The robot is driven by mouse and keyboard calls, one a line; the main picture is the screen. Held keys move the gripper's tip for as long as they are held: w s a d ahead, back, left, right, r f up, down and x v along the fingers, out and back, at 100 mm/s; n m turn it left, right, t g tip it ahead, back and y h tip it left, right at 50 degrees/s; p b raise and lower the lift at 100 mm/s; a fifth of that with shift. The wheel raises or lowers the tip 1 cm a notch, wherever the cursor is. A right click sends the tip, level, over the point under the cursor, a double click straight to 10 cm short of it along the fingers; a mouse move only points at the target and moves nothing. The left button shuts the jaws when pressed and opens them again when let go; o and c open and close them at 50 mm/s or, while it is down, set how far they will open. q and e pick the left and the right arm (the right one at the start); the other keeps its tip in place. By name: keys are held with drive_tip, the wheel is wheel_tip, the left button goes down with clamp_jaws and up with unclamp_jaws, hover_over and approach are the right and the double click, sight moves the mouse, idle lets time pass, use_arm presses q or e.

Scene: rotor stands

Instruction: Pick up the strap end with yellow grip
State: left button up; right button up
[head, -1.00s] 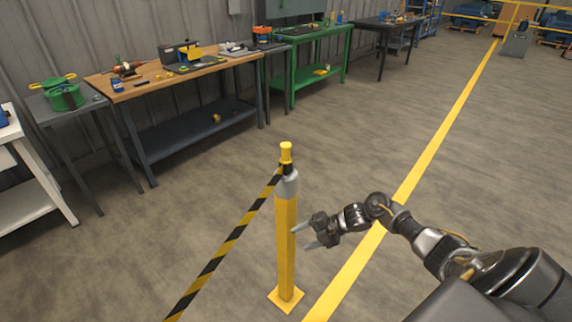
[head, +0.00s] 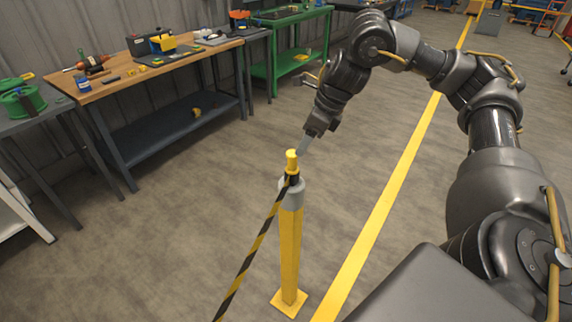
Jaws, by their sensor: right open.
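The strap end with yellow grip (head: 292,161) stands upright on top of the yellow post (head: 290,250), above its grey collar. A black and yellow striped strap (head: 250,258) runs from it down to the lower left. My right gripper (head: 300,150) points downward just above and beside the yellow grip, on its upper right. It is open, and the grip does not look held. One finger shows clearly; the other is mostly hidden, and I cannot tell whether a finger touches the grip. My left gripper is not in view.
A wooden workbench (head: 112,84) with tools stands at the left, with a green bench (head: 262,68) behind it. A grey side table (head: 40,118) holds green items at the far left. A yellow floor line (head: 395,185) runs right of the post. The floor around the post is clear.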

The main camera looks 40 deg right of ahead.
sight(292, 163)
drive_tip(key=b+x, duration=0.1)
drive_tip(key=x, duration=0.9)
drive_tip(key=shift+w, duration=0.1)
drive_tip(key=shift+f, duration=0.15)
drive_tip(key=c, duration=0.6)
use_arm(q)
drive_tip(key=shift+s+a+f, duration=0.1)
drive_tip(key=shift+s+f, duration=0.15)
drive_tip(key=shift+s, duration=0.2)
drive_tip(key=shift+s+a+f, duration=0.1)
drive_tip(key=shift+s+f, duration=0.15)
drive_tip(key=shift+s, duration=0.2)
use_arm(e)
drive_tip(key=c, duration=0.6)
